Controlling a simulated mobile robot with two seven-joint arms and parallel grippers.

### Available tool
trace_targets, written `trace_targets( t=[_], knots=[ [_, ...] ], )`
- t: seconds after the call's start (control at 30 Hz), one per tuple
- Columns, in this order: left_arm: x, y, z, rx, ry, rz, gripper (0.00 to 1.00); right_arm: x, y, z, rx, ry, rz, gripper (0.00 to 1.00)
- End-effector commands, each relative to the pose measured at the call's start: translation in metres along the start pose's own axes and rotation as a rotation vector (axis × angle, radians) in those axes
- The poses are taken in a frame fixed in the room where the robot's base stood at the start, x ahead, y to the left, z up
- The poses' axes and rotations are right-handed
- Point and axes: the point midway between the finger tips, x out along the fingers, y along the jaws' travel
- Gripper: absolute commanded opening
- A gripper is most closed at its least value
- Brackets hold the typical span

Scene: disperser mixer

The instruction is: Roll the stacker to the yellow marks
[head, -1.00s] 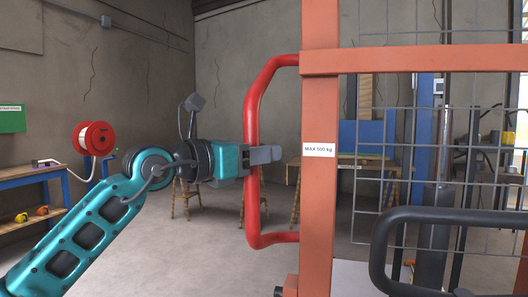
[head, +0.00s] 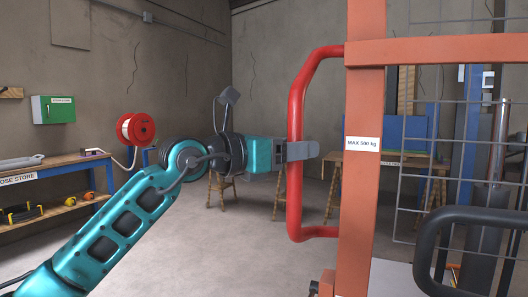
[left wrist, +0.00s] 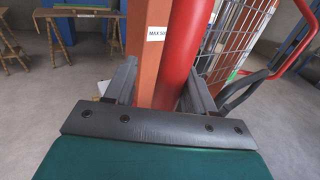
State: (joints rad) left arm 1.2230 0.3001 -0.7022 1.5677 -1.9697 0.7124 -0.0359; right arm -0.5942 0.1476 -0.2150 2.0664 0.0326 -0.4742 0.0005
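The stacker is an orange upright frame (head: 365,200) with a "MAX 500 kg" label and wire mesh, on the right of the head view. Its red side handle (head: 296,95) is a bent tube on the frame's left. My left gripper (head: 300,151) is at the handle's middle, with one finger across its near side. In the left wrist view the red tube (left wrist: 182,50) stands between the two fingers, close to the right one. A gap shows beside the left finger, so the gripper looks open around it. My right gripper and the yellow marks are not in view.
A blue-legged bench (head: 60,166) marked "HOSE STORE" stands at the left wall, below a green box (head: 53,109) and near a red hose reel (head: 136,129). Wooden trestles (head: 221,188) stand behind. Grey floor (head: 230,250) is clear between. A dark looped bar (head: 480,215) is lower right.

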Motion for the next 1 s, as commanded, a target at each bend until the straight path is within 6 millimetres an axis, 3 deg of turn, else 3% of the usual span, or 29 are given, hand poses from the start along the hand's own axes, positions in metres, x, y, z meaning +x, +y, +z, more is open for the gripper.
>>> trace_targets(
  t=[0.3, 0.5, 0.7, 1.0],
  knots=[
    [-0.069, 0.002, -0.003, 0.002, 0.004, 0.007, 0.53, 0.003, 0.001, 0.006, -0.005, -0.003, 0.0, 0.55],
    [-0.104, 0.002, -0.003, 0.001, 0.007, 0.007, 0.53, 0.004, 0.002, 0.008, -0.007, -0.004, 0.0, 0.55],
    [-0.119, 0.001, -0.002, 0.001, 0.006, 0.005, 0.53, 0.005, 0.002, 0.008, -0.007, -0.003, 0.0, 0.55],
    [-0.12, 0.0, -0.002, 0.0, 0.006, 0.003, 0.53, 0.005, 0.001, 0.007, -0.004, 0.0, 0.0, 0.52]
  ],
)
